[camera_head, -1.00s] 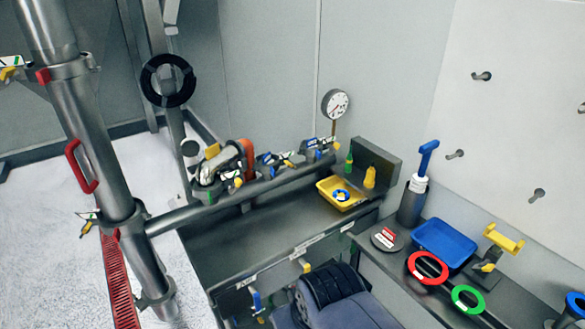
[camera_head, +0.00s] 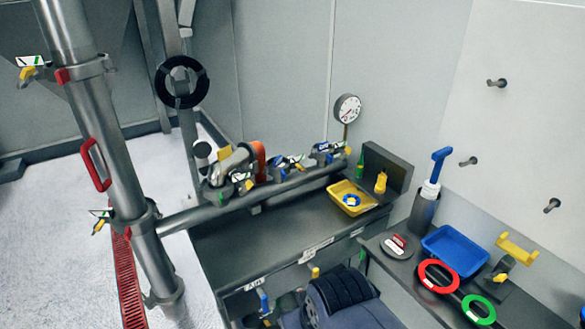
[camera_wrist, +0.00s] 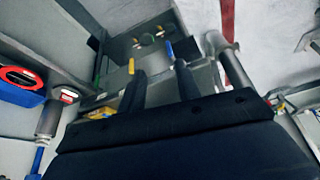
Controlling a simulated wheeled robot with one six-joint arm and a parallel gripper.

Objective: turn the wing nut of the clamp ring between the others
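The upright steel pipe (camera_head: 105,130) at the left of the head view carries several clamp rings. The upper clamp ring (camera_head: 92,70) has a yellow wing nut (camera_head: 27,74) at its left. The middle clamp ring (camera_head: 132,219) has a labelled yellow wing nut (camera_head: 98,227) at its left. A lower clamp ring (camera_head: 163,296) sits near the bottom; I see no wing nut on it. My gripper (camera_wrist: 160,70) shows two dark fingers, apart and empty, in the wrist view. My arm is low in the middle of the head view, right of the pipe and away from the wing nuts.
A horizontal pipe (camera_head: 185,220) joins the upright one and carries several labelled clamps. Below it is a grey bench holding a yellow tray (camera_head: 365,211). A blue tray (camera_head: 462,250), red ring (camera_head: 437,289) and green ring (camera_head: 482,320) lie at the right. White floor is left of the pipe.

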